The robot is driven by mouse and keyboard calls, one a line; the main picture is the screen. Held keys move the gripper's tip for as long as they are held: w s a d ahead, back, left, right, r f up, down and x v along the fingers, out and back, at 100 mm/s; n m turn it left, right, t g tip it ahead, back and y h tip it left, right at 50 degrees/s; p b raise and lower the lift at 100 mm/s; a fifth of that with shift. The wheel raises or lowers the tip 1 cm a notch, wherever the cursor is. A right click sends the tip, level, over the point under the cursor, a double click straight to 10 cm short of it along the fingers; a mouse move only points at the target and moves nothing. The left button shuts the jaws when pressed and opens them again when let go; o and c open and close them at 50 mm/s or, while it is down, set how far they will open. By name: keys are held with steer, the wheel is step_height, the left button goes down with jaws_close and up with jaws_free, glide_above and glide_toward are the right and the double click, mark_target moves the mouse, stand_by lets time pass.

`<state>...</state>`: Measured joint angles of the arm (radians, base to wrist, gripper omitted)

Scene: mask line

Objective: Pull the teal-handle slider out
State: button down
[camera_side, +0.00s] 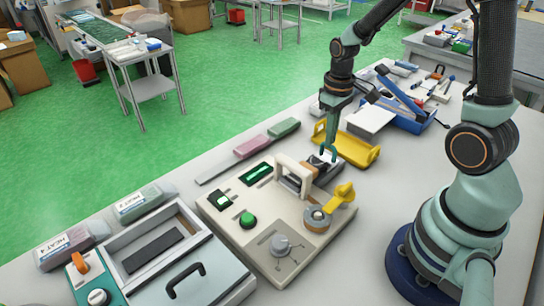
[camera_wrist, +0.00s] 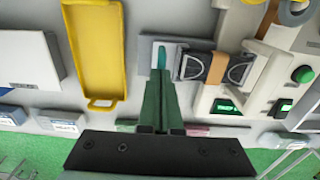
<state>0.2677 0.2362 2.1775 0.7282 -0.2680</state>
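The teal handle (camera_wrist: 161,54) shows in the wrist view as a narrow upright bar on a grey slider plate (camera_wrist: 146,48). The plate sticks out from the side of the beige machine (camera_side: 240,215). My gripper (camera_side: 331,155) points down over this plate at the machine's far right side. In the wrist view the two green fingers (camera_wrist: 159,76) are close together, with the handle between their tips. They appear shut on it, though the contact itself is partly hidden. A dark block with a brown band (camera_wrist: 211,68) sits beside the plate, under the machine's arch (camera_side: 293,172).
A yellow tray (camera_side: 358,152) lies close behind my gripper, and a white box (camera_side: 371,119) is beyond it. The machine bears a yellow lever (camera_side: 342,196), a green button (camera_side: 248,220) and a grey knob (camera_side: 281,245). Pink (camera_side: 251,147) and green (camera_side: 284,128) blocks line the bench's far edge.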

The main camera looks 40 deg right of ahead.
steer(key=shift+d, duration=0.95)
step_height(320, 180, up, 7)
stand_by(0.6)
steer(key=s+a+r+t, duration=0.4)
steer(key=a+r+t, duration=0.1)
steer(key=a+r, duration=0.4)
steer(key=shift+s+a+r+t, duration=0.25)
steer(key=shift+a+t, duration=0.05)
steer(key=shift+a, duration=0.7)
